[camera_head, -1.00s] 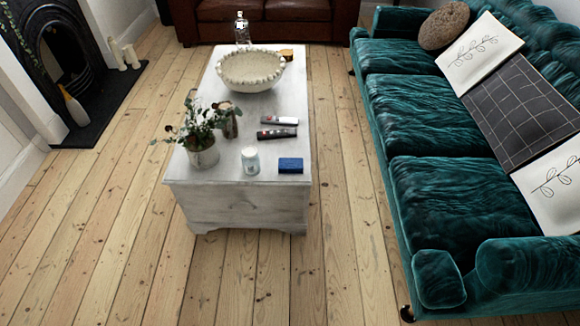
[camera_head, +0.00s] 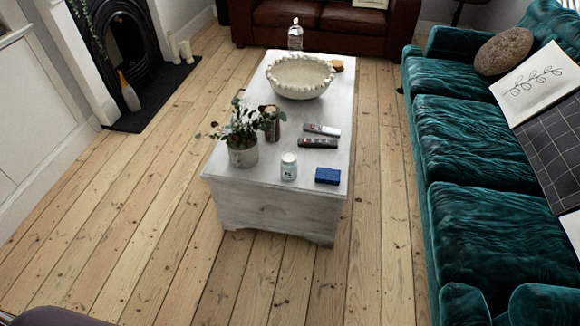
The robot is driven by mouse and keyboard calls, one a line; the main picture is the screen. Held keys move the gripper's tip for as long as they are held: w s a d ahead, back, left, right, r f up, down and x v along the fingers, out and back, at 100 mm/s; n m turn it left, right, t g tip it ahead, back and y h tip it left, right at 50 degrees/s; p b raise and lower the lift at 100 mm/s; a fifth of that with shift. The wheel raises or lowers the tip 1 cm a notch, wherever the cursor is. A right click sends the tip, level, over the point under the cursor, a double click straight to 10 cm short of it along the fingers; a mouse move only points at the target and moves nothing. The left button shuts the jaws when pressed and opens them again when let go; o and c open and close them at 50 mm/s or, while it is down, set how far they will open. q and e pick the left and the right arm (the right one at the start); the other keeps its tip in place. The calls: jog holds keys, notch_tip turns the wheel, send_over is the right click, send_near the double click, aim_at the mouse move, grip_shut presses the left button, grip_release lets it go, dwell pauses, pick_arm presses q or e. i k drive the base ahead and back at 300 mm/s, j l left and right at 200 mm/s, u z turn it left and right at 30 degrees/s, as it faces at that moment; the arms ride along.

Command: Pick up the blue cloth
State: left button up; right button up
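A small folded blue cloth (camera_head: 327,175) lies flat on the near right corner of the white wooden chest table (camera_head: 275,210). It is to the right of a white candle jar (camera_head: 289,167) and apart from it. Neither of my grippers is in view, and nothing touches the cloth.
The table also holds a potted plant (camera_head: 242,151), two remotes (camera_head: 320,136), a scalloped bowl (camera_head: 300,78) and a glass bottle (camera_head: 295,36). A teal sofa (camera_head: 470,190) stands right, a brown leather sofa (camera_head: 330,20) behind. Floorboards (camera_head: 130,240) are clear in front and left.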

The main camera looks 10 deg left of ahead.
aim_at(324, 175)
jog(key=i+u, duration=0.15)
jog(key=i, duration=0.25)
jog(key=i+l+u, duration=0.2)
jog(key=i, duration=0.2)
jog(key=i+l+u, duration=0.15)
jog(key=i, duration=0.25)
